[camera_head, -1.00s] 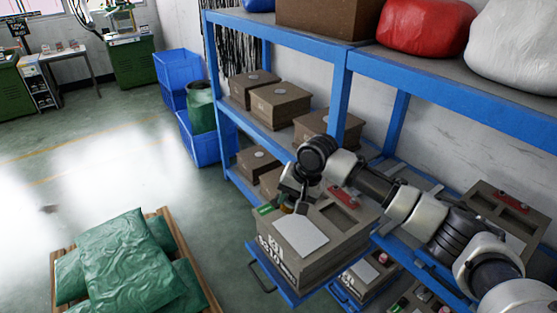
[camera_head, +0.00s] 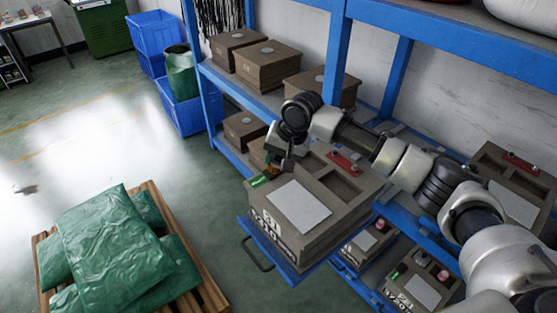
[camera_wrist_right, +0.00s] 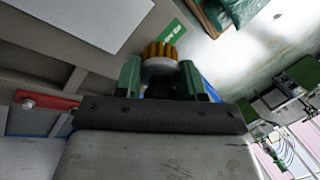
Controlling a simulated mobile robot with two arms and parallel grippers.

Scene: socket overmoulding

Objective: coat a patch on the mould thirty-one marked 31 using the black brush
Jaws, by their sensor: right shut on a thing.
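The mould marked 31 (camera_head: 330,222) is a brown-grey block on the blue pull-out shelf. Its top has a white rectangular patch (camera_head: 298,205), open recesses and a red bar. The white patch also shows at the upper left in the right wrist view (camera_wrist_right: 75,20). My right gripper (camera_head: 279,168) is above the mould's far left corner, beside the patch. In the right wrist view its green fingers (camera_wrist_right: 160,82) are shut on the brush (camera_wrist_right: 160,52), which shows yellow-brown bristles, a pale collar and a dark part between the fingers. Whether the bristles touch anything is unclear. My left gripper is out of view.
The blue shelf rack (camera_head: 335,50) has uprights close behind my right arm. Brown moulds (camera_head: 270,66) stand on its shelves, with more at right (camera_head: 518,160) and below (camera_head: 415,288). Green sacks (camera_head: 115,245) lie on a pallet at left. The floor between is clear.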

